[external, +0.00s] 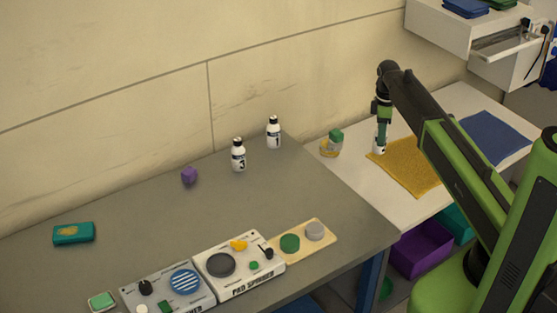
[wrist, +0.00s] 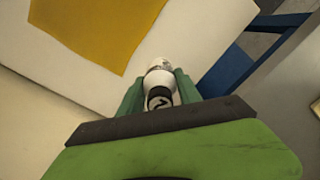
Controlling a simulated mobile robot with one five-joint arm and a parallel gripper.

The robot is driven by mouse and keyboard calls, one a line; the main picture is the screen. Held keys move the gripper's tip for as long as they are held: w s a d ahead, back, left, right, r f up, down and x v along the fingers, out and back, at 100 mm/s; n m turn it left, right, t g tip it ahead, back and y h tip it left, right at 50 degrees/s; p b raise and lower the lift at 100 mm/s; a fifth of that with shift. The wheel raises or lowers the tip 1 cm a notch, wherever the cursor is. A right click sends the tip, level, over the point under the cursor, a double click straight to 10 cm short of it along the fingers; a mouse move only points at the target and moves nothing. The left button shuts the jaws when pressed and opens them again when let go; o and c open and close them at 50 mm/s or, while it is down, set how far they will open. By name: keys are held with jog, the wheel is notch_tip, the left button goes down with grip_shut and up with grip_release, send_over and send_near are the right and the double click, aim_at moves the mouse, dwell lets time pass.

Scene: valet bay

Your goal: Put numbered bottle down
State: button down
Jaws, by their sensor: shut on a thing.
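My gripper (external: 381,128) is shut on a white bottle (external: 379,148), over the left corner of a yellow cloth (external: 408,168) on the white table. In the wrist view the bottle (wrist: 160,80) sits upright-looking between the green fingers (wrist: 160,92); a dark mark shows on it but I cannot read it surely. I cannot tell whether its base touches the surface. Bottle 3 (external: 238,157) and bottle 1 (external: 273,133), white with black caps, stand upright on the grey table near the wall.
A green-topped item and a yellow ring (external: 330,147) lie left of the cloth. A blue cloth (external: 494,138) lies to the right. A purple cube (external: 189,176) and the pad spinner (external: 238,264) are on the grey table. A purple bin (external: 420,250) is below the white table.

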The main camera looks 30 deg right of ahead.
jog(key=shift+s+d+f, duration=0.2)
jog(key=shift+d+f, duration=0.2)
jog(key=shift+d, duration=0.05)
jog(key=shift+s+d+f, duration=0.15)
jog(key=shift+d+f, duration=0.25)
jog(key=shift+d, duration=0.05)
jog(key=shift+s+d+r, duration=0.1)
jog(key=shift+s+d, duration=0.1)
jog(key=shift+d, duration=0.15)
